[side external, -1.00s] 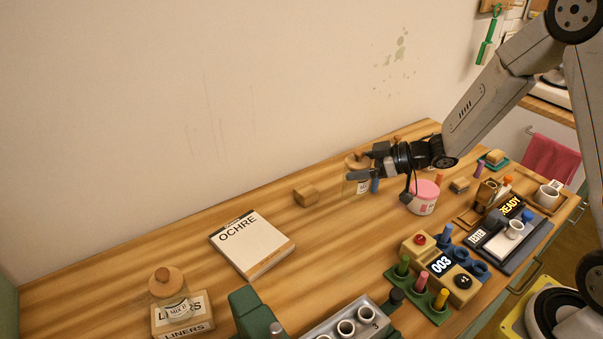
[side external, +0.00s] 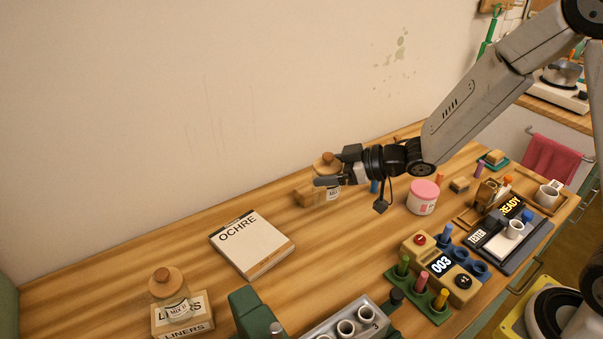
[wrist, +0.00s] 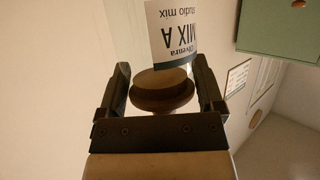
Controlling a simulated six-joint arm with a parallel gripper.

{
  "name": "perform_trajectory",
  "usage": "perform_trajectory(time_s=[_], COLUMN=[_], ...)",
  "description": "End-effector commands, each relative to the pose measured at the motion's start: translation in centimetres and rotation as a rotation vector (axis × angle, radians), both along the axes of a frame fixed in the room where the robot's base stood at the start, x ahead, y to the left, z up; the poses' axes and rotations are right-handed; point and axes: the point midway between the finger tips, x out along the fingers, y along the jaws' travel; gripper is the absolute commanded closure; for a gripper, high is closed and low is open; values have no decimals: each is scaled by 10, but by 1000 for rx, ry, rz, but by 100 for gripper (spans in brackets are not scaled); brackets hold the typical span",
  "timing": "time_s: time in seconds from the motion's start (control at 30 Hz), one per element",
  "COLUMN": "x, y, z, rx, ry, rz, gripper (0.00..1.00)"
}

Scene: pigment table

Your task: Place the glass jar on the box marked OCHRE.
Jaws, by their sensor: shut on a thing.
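My gripper (side external: 328,181) is shut on a glass jar (side external: 327,196) with a round brown stopper, held upright above the table in front of the wall. In the wrist view the jar's label (wrist: 172,35) reads MIX A, and its brown stopper (wrist: 161,88) sits between the fingers. The box marked OCHRE (side external: 252,243) lies flat on the table, lower left of my gripper, with a clear white top. A second stoppered jar (side external: 172,295) stands on the box marked LINERS (side external: 200,310) at the front left.
A pink tub (side external: 423,197) stands to the right. A control box showing 003 (side external: 441,266) and a metal rack (side external: 345,322) are nearer the front. Bare table lies between the jar and OCHRE.

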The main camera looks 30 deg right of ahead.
Motion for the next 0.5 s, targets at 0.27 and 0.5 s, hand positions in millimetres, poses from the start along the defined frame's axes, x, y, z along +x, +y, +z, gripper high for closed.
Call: perform_trajectory(time_s=[0.27,0.5], x=[-22,-41], y=[61,92], z=[19,26], rx=[6,12], ry=[2,17], rz=[-2,-8], gripper=[89,89])
